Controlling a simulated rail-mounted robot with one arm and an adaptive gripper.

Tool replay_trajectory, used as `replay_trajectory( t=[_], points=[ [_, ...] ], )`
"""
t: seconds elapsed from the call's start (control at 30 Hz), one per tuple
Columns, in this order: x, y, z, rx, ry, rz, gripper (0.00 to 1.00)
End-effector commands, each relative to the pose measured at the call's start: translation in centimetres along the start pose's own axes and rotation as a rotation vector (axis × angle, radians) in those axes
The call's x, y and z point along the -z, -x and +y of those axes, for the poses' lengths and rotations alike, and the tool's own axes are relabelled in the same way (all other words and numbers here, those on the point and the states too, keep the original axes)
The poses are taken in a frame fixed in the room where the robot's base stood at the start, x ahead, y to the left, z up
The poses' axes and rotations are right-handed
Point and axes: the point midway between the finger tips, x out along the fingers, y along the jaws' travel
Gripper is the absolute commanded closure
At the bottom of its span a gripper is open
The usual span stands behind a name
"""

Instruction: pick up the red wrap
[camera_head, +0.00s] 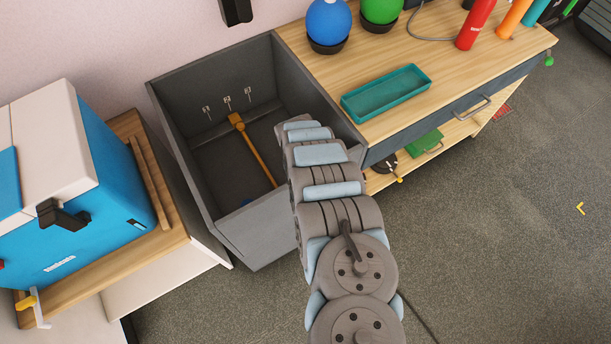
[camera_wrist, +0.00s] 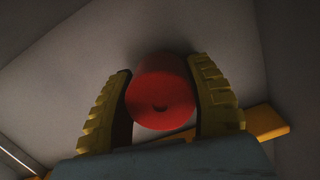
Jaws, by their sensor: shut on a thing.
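The red wrap (camera_wrist: 163,88) is a red cylinder in the wrist view, seen end-on with a small dark hole in its face. My gripper (camera_wrist: 160,90) has its two yellow ridged fingers on either side of it and is shut on it. Grey walls surround the gripper in that view. In the head view my arm reaches into a grey bin (camera_head: 241,236) and hides both the gripper and the wrap.
The bin has an orange bar (camera_head: 257,155) inside, also behind the gripper in the wrist view (camera_wrist: 266,122). A wooden bench (camera_head: 455,65) with a teal tray (camera_head: 387,92) stands right of the bin. A blue box (camera_head: 105,175) stands on a cabinet at left.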

Motion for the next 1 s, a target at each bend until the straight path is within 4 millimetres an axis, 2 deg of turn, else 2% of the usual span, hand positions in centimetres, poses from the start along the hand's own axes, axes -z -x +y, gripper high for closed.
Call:
replay_trajectory(
  t=[0.57,1.0],
  points=[
    [-1.4,9.8,0.1,-0.004,-0.003,-0.005,0.83],
    [-2.6,19.0,0.0,-0.002,-0.004,-0.006,0.83]
  ],
)
